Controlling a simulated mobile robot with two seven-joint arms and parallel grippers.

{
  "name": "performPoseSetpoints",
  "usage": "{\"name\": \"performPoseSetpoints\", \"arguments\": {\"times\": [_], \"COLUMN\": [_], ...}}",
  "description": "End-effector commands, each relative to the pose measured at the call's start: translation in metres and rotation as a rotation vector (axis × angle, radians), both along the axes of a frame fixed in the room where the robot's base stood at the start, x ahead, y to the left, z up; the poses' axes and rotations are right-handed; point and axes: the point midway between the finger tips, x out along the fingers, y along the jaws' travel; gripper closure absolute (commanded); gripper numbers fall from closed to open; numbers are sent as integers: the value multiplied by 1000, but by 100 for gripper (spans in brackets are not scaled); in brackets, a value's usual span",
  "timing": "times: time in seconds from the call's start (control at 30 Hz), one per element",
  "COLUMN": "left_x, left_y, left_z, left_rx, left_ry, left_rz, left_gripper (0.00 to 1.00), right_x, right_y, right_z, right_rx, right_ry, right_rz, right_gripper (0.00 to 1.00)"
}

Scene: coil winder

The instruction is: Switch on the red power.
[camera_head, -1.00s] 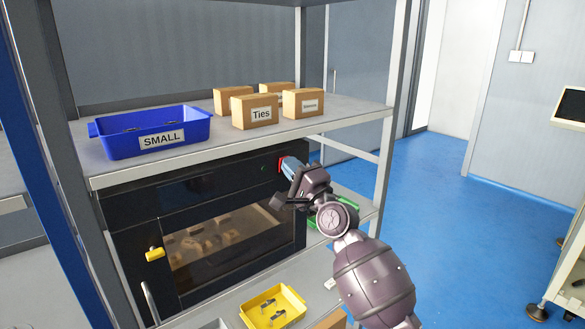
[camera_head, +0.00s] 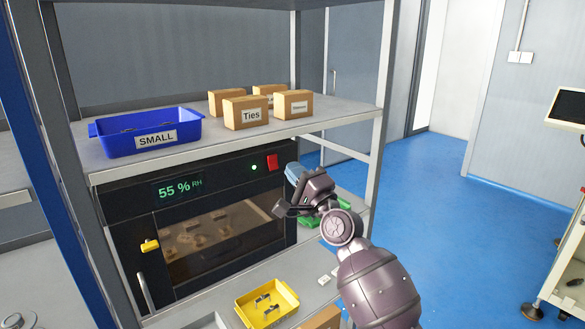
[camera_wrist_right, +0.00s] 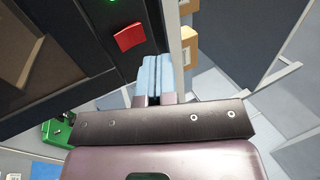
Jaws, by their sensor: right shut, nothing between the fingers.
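The red power switch (camera_head: 272,162) is on the upper right of the black cabinet's front panel (camera_head: 120,203). A green light (camera_head: 254,167) glows beside it, and a lit display (camera_head: 180,188) reads 55 % RH. My right gripper (camera_head: 293,172) is just right of the switch, apart from it, with its blue fingers shut and empty. In the right wrist view the red switch (camera_wrist_right: 129,37) lies up and left of the closed blue fingers (camera_wrist_right: 154,72). My left gripper is not in view.
A blue SMALL bin (camera_head: 150,132) and several cardboard boxes (camera_head: 247,112) stand on the shelf above. A yellow tray (camera_head: 268,303) sits below the cabinet. A shelf post (camera_head: 368,150) rises close to my right arm. A yellow handle (camera_head: 150,245) is on the cabinet door.

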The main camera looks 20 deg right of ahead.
Motion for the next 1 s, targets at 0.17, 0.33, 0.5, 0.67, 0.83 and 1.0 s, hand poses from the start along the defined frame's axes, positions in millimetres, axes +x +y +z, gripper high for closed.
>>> {"name": "performPoseSetpoints", "arguments": {"times": [0.17, 0.33, 0.5, 0.67, 0.83, 1.0], "left_x": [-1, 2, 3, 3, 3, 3], "left_y": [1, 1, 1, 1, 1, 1], "left_z": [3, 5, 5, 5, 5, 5], "left_rx": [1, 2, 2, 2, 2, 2], "left_ry": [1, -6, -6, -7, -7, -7], "left_rz": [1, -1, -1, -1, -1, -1], "left_gripper": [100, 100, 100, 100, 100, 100], "right_x": [-33, -59, -73, -78, -78, -78], "right_y": [-12, -22, -27, -29, -29, -29], "right_z": [-1, -1, -1, -1, -1, -1], "right_rx": [-1, -2, -1, -1, -1, -1], "right_ry": [1, 0, 1, 1, 1, 1], "right_rz": [-1, -1, -1, 0, 0, 0], "right_gripper": [100, 100, 100, 100, 100, 100]}}
